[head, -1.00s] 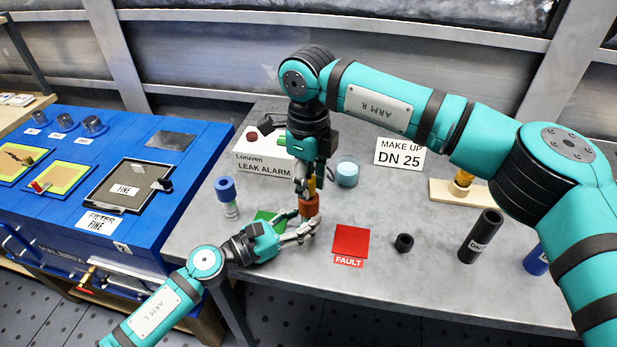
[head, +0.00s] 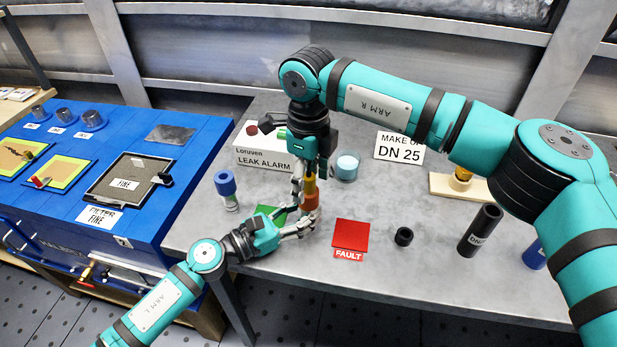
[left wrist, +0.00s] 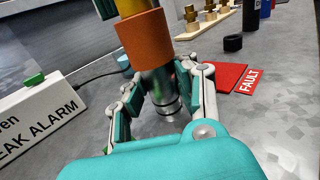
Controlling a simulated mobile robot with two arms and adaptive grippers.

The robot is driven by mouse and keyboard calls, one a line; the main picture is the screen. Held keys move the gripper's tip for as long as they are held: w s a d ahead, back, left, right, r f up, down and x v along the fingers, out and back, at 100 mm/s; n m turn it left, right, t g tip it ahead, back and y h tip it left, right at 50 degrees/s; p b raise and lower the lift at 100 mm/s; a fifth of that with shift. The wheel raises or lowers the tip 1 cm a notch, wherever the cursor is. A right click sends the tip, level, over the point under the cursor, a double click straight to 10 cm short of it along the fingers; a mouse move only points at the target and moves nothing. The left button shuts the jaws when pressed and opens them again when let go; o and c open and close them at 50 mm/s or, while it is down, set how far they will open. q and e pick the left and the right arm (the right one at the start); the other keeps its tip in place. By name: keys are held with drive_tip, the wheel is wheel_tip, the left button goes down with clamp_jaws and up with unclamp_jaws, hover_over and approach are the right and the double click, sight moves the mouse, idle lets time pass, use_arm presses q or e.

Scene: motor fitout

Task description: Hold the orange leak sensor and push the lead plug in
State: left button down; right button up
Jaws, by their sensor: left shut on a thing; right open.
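The orange leak sensor (head: 310,202) is upright over the table's front left part. In the left wrist view it has an orange body (left wrist: 146,40) above a silver lower part (left wrist: 168,98). My left gripper (head: 304,222) is shut on it from the left and front, with its fingers on either side of the silver part. The yellow lead plug (head: 310,185) is at the top of the sensor, in line with it. My right gripper (head: 307,190) points down from above, open, its fingers beside the plug. Whether the plug is fully seated cannot be told.
The white Leak Alarm box (head: 264,160) stands behind; a dark cable (left wrist: 98,75) runs near it. A green pad (head: 268,212) lies left of the sensor. A red FAULT pad (head: 350,235), black ring (head: 404,237) and blue-capped vial (head: 226,186) stand around.

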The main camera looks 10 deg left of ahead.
drive_tip(key=shift+o, duration=0.9)
drive_tip(key=shift+r, duration=3.05)
use_arm(q)
drive_tip(key=shift+c, duration=1.6)
unclamp_jaws()
drive_tip(key=o, duration=0.3)
